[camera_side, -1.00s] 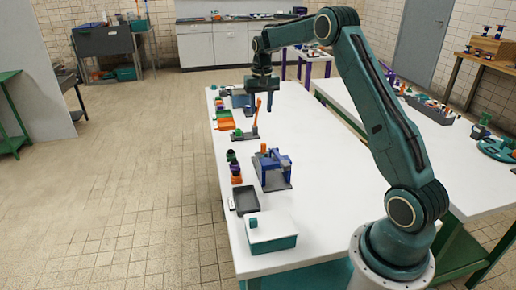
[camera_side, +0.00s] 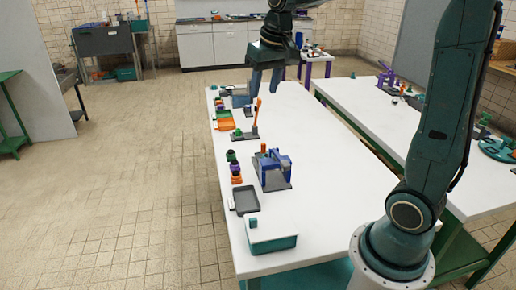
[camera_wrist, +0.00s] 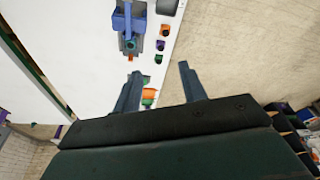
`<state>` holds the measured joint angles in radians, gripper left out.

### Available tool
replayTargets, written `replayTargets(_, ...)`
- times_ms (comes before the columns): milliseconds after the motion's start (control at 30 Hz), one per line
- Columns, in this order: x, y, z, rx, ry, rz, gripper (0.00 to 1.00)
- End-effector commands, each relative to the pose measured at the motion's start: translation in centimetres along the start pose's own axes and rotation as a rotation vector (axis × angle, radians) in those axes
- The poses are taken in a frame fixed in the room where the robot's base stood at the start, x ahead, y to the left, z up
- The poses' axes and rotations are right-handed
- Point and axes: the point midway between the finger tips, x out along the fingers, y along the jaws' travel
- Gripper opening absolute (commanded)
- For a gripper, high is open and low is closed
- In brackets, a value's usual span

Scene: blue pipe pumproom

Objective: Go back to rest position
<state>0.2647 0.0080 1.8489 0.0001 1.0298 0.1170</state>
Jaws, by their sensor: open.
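My gripper (camera_side: 265,84) hangs high above the far end of the white table, with its fingers pointing down. In the wrist view my gripper (camera_wrist: 158,92) has its two fingers spread apart, with nothing between them. It is clear of the things on the table. My upper arm stands nearly upright at the right of the side view.
The white table (camera_side: 308,205) carries a blue fixture (camera_side: 272,168), a grey tray (camera_side: 244,200), a teal-and-white box (camera_side: 272,236), an orange upright lever (camera_side: 256,112) and orange and green trays (camera_side: 224,118) along its left side. Its right half is bare. A second white table (camera_side: 370,105) stands at right.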

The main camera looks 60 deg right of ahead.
Motion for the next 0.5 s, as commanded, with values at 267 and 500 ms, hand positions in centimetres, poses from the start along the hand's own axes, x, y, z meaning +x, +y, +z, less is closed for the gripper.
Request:
replayTargets(267,-2.8,-1.7,6.1,-0.102,0.065,-0.028,0.42)
replayTargets(500,-4.0,-2.4,11.5,-0.187,0.118,-0.053,0.42)
